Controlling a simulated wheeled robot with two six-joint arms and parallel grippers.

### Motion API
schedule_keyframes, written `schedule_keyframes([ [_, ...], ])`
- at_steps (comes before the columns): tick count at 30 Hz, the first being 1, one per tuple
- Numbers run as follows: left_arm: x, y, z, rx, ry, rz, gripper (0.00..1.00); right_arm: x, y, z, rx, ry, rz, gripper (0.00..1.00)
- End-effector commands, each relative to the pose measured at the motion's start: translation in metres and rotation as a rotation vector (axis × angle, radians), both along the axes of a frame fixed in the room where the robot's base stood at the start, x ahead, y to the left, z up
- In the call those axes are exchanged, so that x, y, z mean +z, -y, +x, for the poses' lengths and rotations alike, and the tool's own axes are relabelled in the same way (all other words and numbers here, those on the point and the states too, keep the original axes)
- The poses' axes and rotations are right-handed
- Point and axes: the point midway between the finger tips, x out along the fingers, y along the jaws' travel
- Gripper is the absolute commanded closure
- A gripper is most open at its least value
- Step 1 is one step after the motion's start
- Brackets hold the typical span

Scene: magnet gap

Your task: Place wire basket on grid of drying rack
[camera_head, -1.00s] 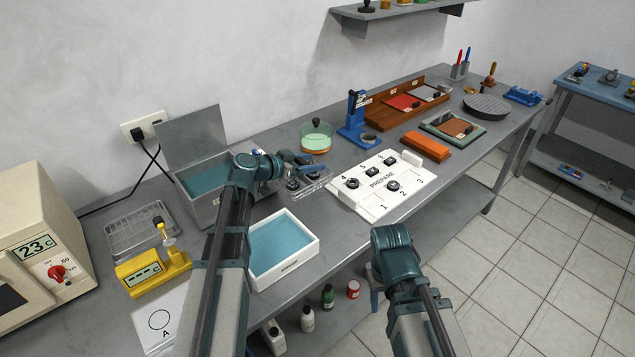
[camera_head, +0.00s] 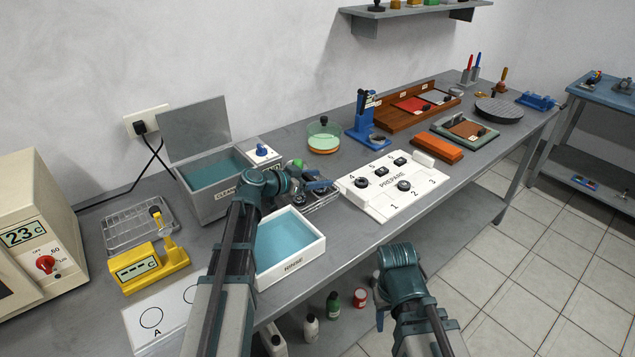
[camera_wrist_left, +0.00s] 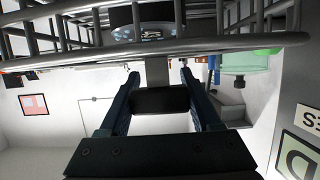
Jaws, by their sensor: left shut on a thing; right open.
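The wire basket (camera_head: 322,200) is held by my left gripper (camera_head: 300,186) beside the left end of the white PREPARE board. It seems to be above the bench, but its height is hard to judge. Dark round pieces show in it. In the left wrist view the basket's wires (camera_wrist_left: 200,48) cross the top, and the left gripper (camera_wrist_left: 160,75) is shut on its grey tab. The drying rack (camera_head: 140,226), a low wire grid, lies on the bench at the left, apart from the basket. My right gripper (camera_head: 378,292) is open, low before the bench's front edge; its fingertips are mostly hidden.
A yellow thermometer unit (camera_head: 150,268) sits in front of the rack. The PREPARE board (camera_head: 375,205) lies right of the basket.

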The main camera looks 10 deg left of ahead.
Motion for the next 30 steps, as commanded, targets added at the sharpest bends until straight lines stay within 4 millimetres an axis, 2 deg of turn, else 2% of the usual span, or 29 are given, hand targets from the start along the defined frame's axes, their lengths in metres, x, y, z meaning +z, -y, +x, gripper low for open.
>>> schedule_keyframes([
  [6, -0.004, 0.0, 0.0, 0.0, 0.001, -0.001, 1.0, -0.004, 0.0, 0.0, 0.0, 0.0, 0.0, 0.5],
  [7, -0.003, 0.0, 0.0, 0.0, 0.0, 0.0, 0.32, -0.003, 0.0, 0.0, 0.0, 0.0, 0.0, 0.5],
  [11, -0.002, 0.0, 0.0, 0.0, 0.0, 0.0, 0.08, -0.002, 0.0, 0.0, 0.0, 0.0, 0.0, 0.5],
  [12, -0.002, 0.0, 0.0, 0.0, 0.0, 0.0, 0.06, -0.002, 0.0, 0.0, 0.0, 0.0, 0.0, 0.5],
  [23, 0.004, 0.0, 0.0, 0.0, 0.0, 0.0, 0.06, 0.004, 0.0, 0.0, 0.0, 0.0, 0.0, 0.5],
  [30, 0.02, -0.026, -0.036, 0.003, 0.0, 0.0, 0.06, 0.02, 0.0, 0.0, 0.0, 0.0, 0.0, 0.5],
])
